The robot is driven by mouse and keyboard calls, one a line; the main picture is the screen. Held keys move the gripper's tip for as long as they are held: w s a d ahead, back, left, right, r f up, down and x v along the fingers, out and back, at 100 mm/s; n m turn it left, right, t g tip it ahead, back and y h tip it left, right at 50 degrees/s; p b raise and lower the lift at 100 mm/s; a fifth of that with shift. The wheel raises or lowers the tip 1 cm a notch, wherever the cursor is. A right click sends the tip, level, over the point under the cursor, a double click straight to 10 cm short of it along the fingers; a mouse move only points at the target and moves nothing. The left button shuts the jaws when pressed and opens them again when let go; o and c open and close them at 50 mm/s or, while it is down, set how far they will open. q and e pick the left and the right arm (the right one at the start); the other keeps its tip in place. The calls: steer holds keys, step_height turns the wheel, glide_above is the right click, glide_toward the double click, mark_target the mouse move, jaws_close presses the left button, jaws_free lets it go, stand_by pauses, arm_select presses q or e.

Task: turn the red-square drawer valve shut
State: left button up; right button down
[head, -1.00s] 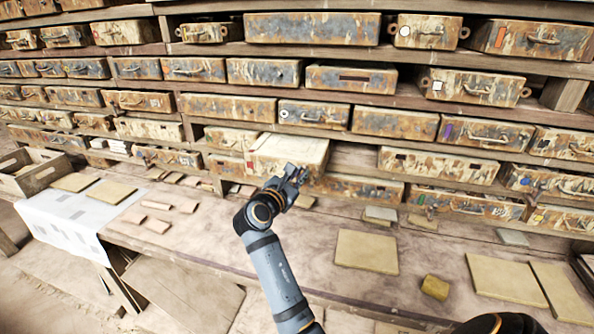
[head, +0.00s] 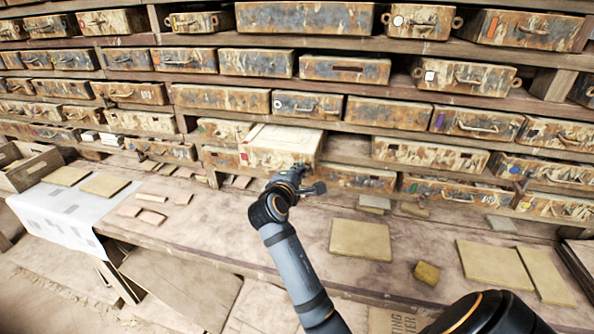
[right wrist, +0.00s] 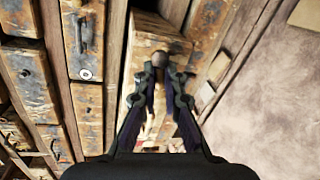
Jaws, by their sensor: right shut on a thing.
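The drawer with the red square (head: 244,158) stands out from its shelf in the head view, its pale top (head: 285,134) showing. The red mark is on the left of its rusty front. My right gripper (head: 303,180) is at the right part of that front and hides some of it. In the right wrist view a round, dull knob, the valve (right wrist: 160,60), sits at the fingertips of my right gripper (right wrist: 162,76), which is shut on it. The valve's turn angle cannot be told. My left gripper is not in view.
Shelves of rusty drawers fill the back. The bench (head: 290,240) below holds flat tiles (head: 360,240), a small yellowish block (head: 427,273) and several small pinkish pieces. A white sheet (head: 65,215) and a wooden crate (head: 35,165) are at the left. The bench front is mostly clear.

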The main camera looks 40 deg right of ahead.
steer(key=shift+s+d+f+m+b, duration=0.1)
steer(key=shift+m+b, duration=0.05)
steer(key=shift+m, duration=0.4)
steer(key=shift+f+m+b, duration=0.1)
steer(key=shift+m+b, duration=0.05)
steer(key=shift+m, duration=0.4)
steer(key=c, duration=1.5)
jaws_free()
steer(key=shift+s+d+f+t, duration=0.1)
steer(key=shift+s+t, duration=0.1)
steer(key=shift+t, duration=0.1)
steer(key=shift+o, duration=0.2)
step_height(320, 180, up, 10)
